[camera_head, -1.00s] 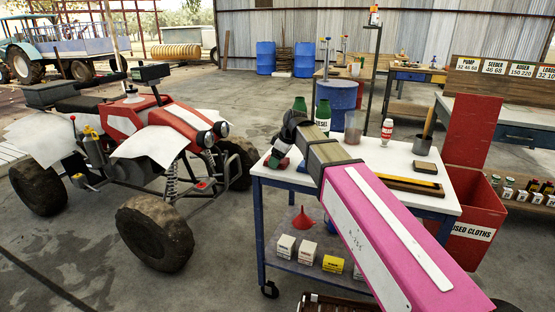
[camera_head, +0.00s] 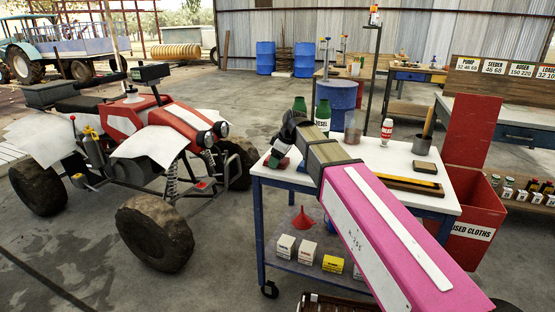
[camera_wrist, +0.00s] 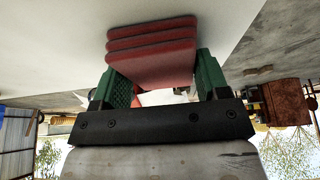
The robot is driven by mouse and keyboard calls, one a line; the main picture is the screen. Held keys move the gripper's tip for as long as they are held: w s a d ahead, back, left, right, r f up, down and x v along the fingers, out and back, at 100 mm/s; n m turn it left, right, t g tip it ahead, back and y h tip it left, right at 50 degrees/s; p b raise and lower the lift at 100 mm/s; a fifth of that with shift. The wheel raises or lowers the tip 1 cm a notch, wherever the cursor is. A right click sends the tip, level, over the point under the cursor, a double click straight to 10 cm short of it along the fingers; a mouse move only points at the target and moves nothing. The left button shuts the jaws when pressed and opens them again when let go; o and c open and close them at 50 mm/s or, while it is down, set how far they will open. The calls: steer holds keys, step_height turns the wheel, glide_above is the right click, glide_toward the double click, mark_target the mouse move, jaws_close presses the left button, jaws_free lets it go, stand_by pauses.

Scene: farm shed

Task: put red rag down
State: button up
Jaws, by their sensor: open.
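The red rag (camera_wrist: 152,62) is a folded stack of several layers in the wrist view. It lies on the white top of the trolley table (camera_head: 400,160). My gripper (camera_wrist: 160,68) is open, with one green finger on each side of the rag. I cannot tell whether either finger touches it. In the head view my gripper (camera_head: 279,152) is low at the table's left end, and my pink arm hides part of the tabletop. The rag is hard to make out there.
A red used-cloths bin (camera_head: 474,225) stands at the right; a quad bike (camera_head: 150,130) stands left.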

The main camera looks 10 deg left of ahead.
steer(key=shift+o, duration=0.4)
steer(key=shift+s, duration=0.35)
steer(key=v, duration=1.2)
steer(key=shift+w, duration=0.35)
steer(key=shift+a+r, duration=0.1)
steer(key=shift+r, duration=0.05)
